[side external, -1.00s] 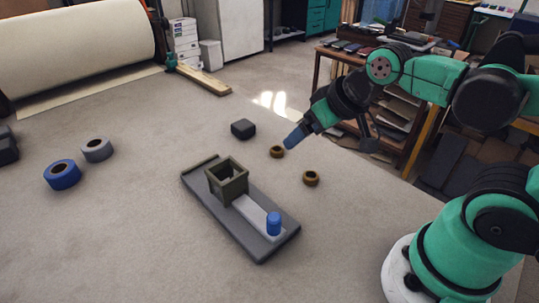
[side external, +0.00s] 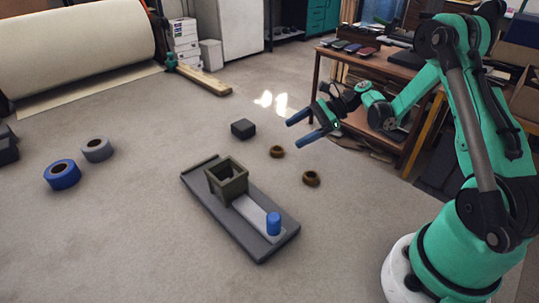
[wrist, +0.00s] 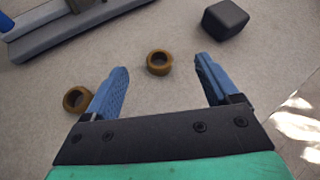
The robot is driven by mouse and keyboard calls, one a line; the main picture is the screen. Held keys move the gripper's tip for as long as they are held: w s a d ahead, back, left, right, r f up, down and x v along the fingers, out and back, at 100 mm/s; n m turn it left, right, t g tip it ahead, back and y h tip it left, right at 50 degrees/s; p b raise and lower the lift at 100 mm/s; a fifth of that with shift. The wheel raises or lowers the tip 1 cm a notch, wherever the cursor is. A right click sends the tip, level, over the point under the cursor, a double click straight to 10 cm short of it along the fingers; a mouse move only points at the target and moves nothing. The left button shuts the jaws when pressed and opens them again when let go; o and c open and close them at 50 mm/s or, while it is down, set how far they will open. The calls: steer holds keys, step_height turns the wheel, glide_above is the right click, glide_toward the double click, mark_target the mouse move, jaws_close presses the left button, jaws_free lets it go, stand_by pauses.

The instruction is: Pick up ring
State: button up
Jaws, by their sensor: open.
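Two small brown rings lie flat on the grey floor. One ring (side external: 277,155) is nearer the dark block; in the wrist view this ring (wrist: 159,71) appears ahead, between the fingers. The other ring (side external: 311,182) lies closer to my base; in the wrist view it (wrist: 70,103) is at the left, beside and partly behind the left finger. My gripper (side external: 296,132) is open and empty, with its blue fingers spread apart. It is held above the floor, touching neither ring.
A dark block (side external: 243,129) sits left of the nearer ring. A grey board (side external: 210,206) carries an olive open box (side external: 228,190) and a blue cylinder (side external: 273,223). Blue (side external: 62,178) and grey (side external: 97,152) rolls lie far left. Floor around the rings is clear.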

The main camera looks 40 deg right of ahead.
mark_target(279, 149)
steer(key=shift+s+d+f+m+t+y, duration=0.15)
steer(key=shift+s+d+f+m+y, duration=0.15)
steer(key=shift+f, duration=0.2)
steer(key=shift+s+d+f+m+t+y, duration=0.1)
steer(key=shift+s+d+f+m+t, duration=0.05)
steer(key=shift+d+f+m, duration=0.25)
steer(key=shift+a+f, duration=0.1)
steer(key=shift+f, duration=0.15)
steer(key=shift+x, duration=2.65)
steer(key=shift+a+r, duration=0.1)
jaws_close()
